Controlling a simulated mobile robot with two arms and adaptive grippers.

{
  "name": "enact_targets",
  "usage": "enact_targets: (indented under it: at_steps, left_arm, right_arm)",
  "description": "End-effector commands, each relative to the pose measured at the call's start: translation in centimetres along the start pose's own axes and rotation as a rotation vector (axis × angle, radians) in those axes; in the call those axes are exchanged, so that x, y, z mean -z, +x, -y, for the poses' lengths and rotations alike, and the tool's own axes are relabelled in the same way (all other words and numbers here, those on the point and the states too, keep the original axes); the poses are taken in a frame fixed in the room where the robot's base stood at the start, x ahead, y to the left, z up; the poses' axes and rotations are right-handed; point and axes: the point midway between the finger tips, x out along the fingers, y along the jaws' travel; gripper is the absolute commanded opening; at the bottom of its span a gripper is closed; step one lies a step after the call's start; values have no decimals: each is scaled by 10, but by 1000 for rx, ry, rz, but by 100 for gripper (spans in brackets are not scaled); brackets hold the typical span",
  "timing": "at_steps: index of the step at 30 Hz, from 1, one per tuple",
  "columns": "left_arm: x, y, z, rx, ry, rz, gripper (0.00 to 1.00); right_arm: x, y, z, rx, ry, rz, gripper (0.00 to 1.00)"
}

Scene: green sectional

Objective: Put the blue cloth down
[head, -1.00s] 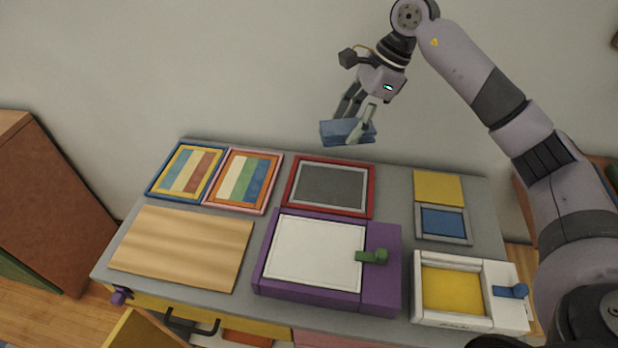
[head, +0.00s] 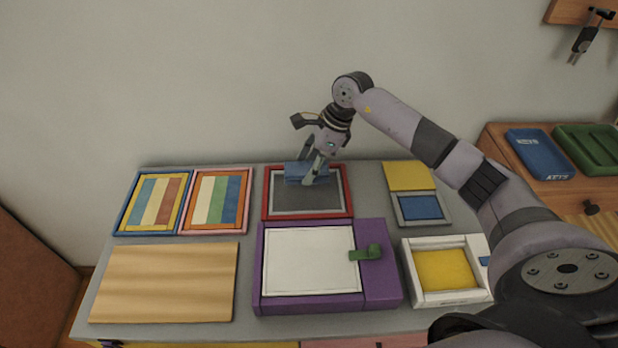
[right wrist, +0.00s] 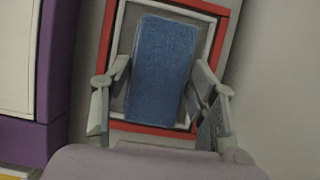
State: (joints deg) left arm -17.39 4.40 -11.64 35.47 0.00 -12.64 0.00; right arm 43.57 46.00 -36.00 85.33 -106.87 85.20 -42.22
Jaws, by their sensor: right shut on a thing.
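The blue cloth (head: 303,171) is a folded block held in my right gripper (head: 314,178). In the head view it is over the back part of the red-framed grey tray (head: 266,202). In the right wrist view the cloth (right wrist: 163,68) fills the space between the two fingers of the gripper (right wrist: 160,100), with the red frame (right wrist: 222,38) behind it. I cannot tell whether the cloth touches the tray. My left gripper is out of view.
On the table are a purple box (head: 380,290) with a white panel, a wooden board (head: 165,283), two striped framed panels (head: 156,203), a white-framed yellow tray (head: 445,270) and a small blue-centred tray (head: 421,208). A side cabinet holds blue (head: 540,155) and green trays.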

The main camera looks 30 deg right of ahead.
Motion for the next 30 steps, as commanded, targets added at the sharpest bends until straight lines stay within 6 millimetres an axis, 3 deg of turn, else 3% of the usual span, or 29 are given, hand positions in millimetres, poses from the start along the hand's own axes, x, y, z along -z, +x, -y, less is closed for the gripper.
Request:
enact_targets:
  at_steps: [7, 14, 26, 27, 30]
  left_arm:
    - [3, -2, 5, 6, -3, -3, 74]
    - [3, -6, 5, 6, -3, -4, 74]
    - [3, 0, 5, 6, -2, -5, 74]
    - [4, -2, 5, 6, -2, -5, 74]
    - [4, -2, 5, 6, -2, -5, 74]
  right_arm:
    - [7, 18, 0, 0, 1, 0, 26]
    - [20, 48, 0, -1, 3, 0, 26]
    - [23, 54, 1, 2, 0, 0, 26]
    - [22, 52, 1, 2, 0, 1, 56]
    - [22, 52, 0, 1, 0, 1, 63]
